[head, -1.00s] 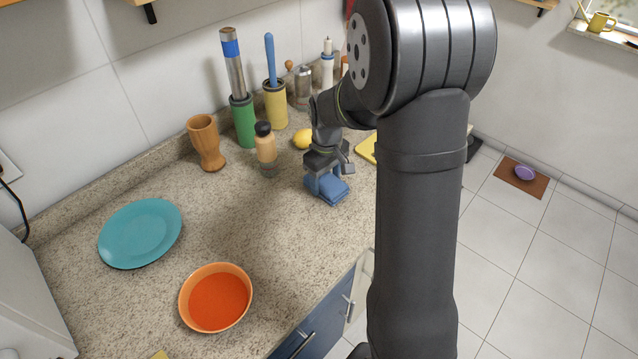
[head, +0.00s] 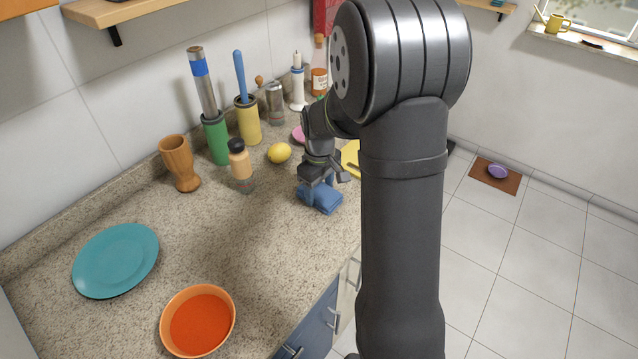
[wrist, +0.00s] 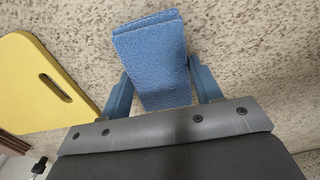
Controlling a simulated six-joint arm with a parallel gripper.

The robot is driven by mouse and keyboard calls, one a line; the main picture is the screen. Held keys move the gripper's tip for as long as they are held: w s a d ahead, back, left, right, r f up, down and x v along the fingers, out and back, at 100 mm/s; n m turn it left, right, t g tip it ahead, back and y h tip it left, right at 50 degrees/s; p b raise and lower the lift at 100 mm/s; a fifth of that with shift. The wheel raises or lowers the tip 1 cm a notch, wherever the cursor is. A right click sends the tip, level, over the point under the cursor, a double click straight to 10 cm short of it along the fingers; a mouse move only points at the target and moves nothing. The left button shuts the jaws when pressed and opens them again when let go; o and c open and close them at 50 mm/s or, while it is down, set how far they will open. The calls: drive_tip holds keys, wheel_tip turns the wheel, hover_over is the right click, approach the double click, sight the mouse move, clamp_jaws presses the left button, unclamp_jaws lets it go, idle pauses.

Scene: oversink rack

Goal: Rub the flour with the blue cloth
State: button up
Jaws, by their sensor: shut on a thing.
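The blue cloth (head: 322,199) is folded and sits at the countertop, near its front edge and right of the lemon. My gripper (head: 318,180) is over it, pointing down, shut on the cloth. In the wrist view the cloth (wrist: 155,55) is a folded pad between the two blue-grey fingers of my gripper (wrist: 162,88), with speckled counter around it. I cannot tell whether the cloth presses on the counter. I cannot make out any flour on the speckled stone; it may be hidden under the cloth or behind my arm.
A lemon (head: 279,152), a dark-capped bottle (head: 240,163) and a wooden cup (head: 179,163) stand left of my gripper. A yellow board (wrist: 45,85) lies close by. A teal plate (head: 115,260) and an orange bowl (head: 198,320) are farther left. The counter between is clear.

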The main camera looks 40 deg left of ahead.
sight(287, 231)
drive_tip(key=shift+s, duration=6.5)
drive_tip(key=shift+w, duration=7.1)
drive_tip(key=shift+w+r, duration=0.1)
drive_tip(key=shift+w, duration=0.1)
drive_tip(key=shift+r, duration=4)
